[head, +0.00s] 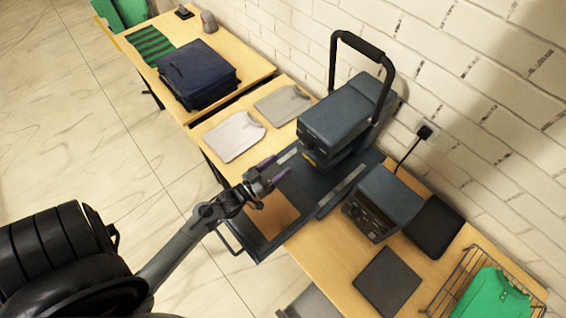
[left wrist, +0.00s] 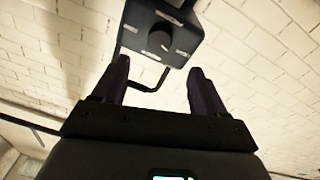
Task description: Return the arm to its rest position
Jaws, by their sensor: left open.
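My left gripper (head: 270,175) is open and empty in the head view, above the left edge of the dark heat press base. Its two dark fingers (left wrist: 160,90) stand apart in the left wrist view with nothing between them. Beyond the fingers, that view shows the underside of a dark box-like part with a round knob, against white brick. My left arm (head: 185,240) reaches in from the lower left. My right gripper is not in view.
The heat press (head: 345,120) stands with its handle raised. Beside it are a control box (head: 382,203), a dark pad (head: 387,281) and a wire basket (head: 445,293) with green cloth. Two grey shirts (head: 235,136) and a navy folded stack (head: 197,73) lie further left. The floor (head: 80,130) is clear.

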